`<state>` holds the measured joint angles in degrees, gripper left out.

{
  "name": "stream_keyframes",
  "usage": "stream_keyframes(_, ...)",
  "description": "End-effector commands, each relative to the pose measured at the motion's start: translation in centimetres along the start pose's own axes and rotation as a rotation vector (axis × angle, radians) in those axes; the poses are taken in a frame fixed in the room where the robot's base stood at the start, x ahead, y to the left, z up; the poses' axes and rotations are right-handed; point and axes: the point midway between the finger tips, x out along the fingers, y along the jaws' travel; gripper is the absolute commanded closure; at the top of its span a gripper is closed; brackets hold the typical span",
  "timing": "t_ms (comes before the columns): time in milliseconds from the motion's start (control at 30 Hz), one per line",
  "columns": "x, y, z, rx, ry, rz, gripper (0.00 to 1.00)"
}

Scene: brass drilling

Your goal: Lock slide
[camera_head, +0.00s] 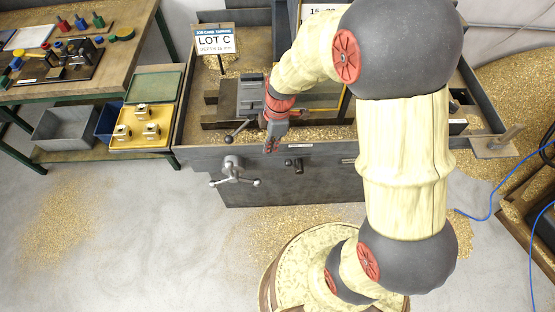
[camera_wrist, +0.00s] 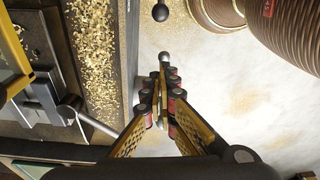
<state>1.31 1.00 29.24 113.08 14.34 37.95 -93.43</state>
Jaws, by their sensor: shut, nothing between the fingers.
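My gripper (camera_head: 271,147) is shut and empty. It points down just in front of the machine's grey front wall, between the three-armed handle (camera_head: 233,170) and a small dark lever (camera_head: 293,163) to its right. I cannot tell for sure which control locks the slide. In the wrist view the closed fingers (camera_wrist: 162,88) have a grey ball knob (camera_wrist: 164,57) just past their tips. Whether they touch it is unclear. A dark ball-ended handle (camera_wrist: 160,12) shows farther up. The fingers hide part of what lies beneath them.
A vise-like block (camera_head: 250,97) with a lever stands in the chip-filled tray behind my gripper. A "LOT C" sign (camera_head: 214,41) stands at the tray's back left. A yellow tray (camera_head: 141,127) with several brass-and-white parts is at left. Floor in front is mostly open, with scattered chips.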

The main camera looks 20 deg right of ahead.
Motion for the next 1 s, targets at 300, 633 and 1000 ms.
stream_keyframes(300,0.9,-0.1,0.0,0.002,0.0,-0.002,1.0)
stream_keyframes(633,6.8,-0.1,0.1,0.003,-0.001,-0.004,1.0)
stream_keyframes(1000,9.2,0.1,2.5,0.006,0.0,0.002,1.0)
